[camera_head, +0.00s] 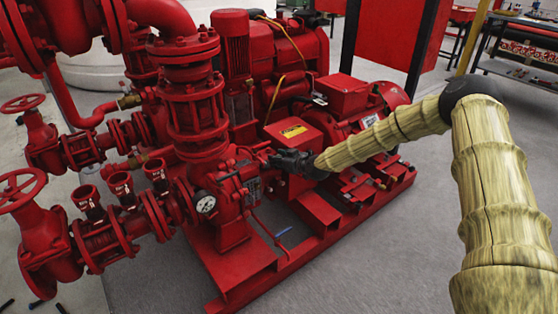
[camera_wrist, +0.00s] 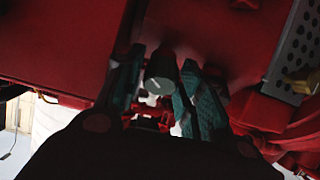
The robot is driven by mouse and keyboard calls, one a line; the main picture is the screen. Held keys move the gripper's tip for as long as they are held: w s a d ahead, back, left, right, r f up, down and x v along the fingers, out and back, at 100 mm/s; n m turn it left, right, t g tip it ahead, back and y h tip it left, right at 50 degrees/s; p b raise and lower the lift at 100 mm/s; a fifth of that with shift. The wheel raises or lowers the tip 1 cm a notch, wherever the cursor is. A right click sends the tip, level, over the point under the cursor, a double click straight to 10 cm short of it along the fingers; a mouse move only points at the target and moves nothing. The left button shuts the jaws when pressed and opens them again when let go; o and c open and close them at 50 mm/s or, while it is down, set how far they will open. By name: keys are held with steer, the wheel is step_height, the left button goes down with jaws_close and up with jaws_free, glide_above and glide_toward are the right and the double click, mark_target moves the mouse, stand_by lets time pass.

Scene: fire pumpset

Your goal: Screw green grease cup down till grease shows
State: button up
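A small dark grey-green cap, which looks like the grease cup (camera_wrist: 161,74), shows in the wrist view with a pale mark on its face. It sits between the two teal-padded fingers of my gripper (camera_wrist: 163,80). The fingers stand apart on either side of it. A narrow gap shows at the left finger; the right finger is close, and I cannot tell whether it touches. In the head view my gripper (camera_head: 273,160) is at the red pump's bearing housing (camera_head: 238,178), and the arm and gripper hide the cup there.
A red motor (camera_head: 352,97) and a red guard box with a yellow label (camera_head: 294,132) stand close beside my gripper. A pressure gauge (camera_head: 205,203) is on the pump's left. A perforated grey panel (camera_wrist: 296,50) is at upper right in the wrist view. Open floor lies in front.

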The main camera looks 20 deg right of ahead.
steer(key=c, duration=0.7)
steer(key=shift+c, duration=0.2)
steer(key=shift+r+m, duration=0.1)
steer(key=shift+m, duration=0.2)
steer(key=m+h+p, duration=0.1)
steer(key=m+p, duration=0.1)
steer(key=m, duration=0.1)
steer(key=shift+r+p, duration=0.1)
steer(key=shift+p, duration=0.3)
steer(key=m+h+p, duration=0.2)
steer(key=m, duration=0.2)
steer(key=m+h+p, duration=0.1)
steer(key=m+p, duration=0.1)
steer(key=m, duration=0.1)
steer(key=m+h+p, duration=0.1)
steer(key=m+p, duration=0.1)
steer(key=m, duration=0.2)
steer(key=shift+d+f+g+h, duration=0.1)
steer(key=shift+f+g+h, duration=0.1)
steer(key=shift+g+h, duration=0.15)
